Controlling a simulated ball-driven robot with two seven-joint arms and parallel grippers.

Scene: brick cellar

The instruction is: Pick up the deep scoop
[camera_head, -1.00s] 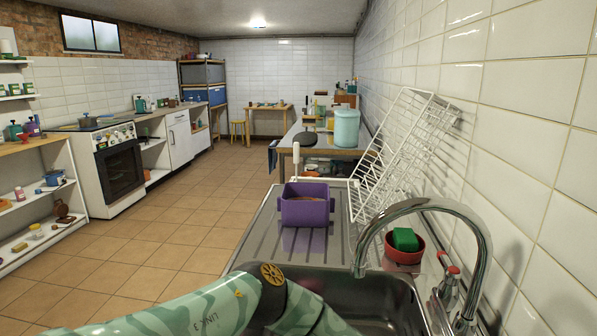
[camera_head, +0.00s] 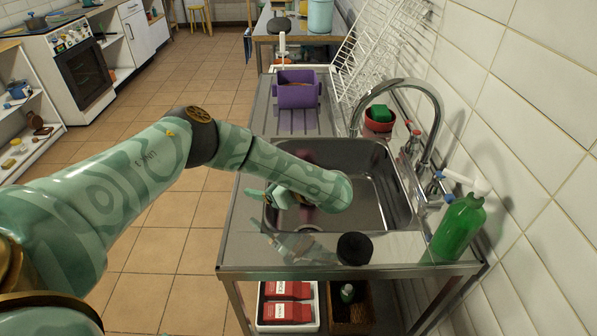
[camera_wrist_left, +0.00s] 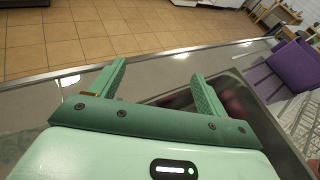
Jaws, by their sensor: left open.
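I cannot pick out the deep scoop for certain in either view. My left gripper (camera_head: 264,197) is over the left side of the steel sink (camera_head: 378,205), with its fingers pointing left. In the wrist view the left gripper (camera_wrist_left: 158,75) is open and nothing is between its fingers. Beyond the fingers are the grey steel rim and the floor. Dark pinkish patches show in the sink; I cannot tell whether they are an object or reflections. My forearm and wrist hide part of the sink. My right gripper is not in view.
A purple caddy (camera_head: 297,95) stands on the drainboard behind the sink. A black round thing (camera_head: 354,248) is on the front ledge.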

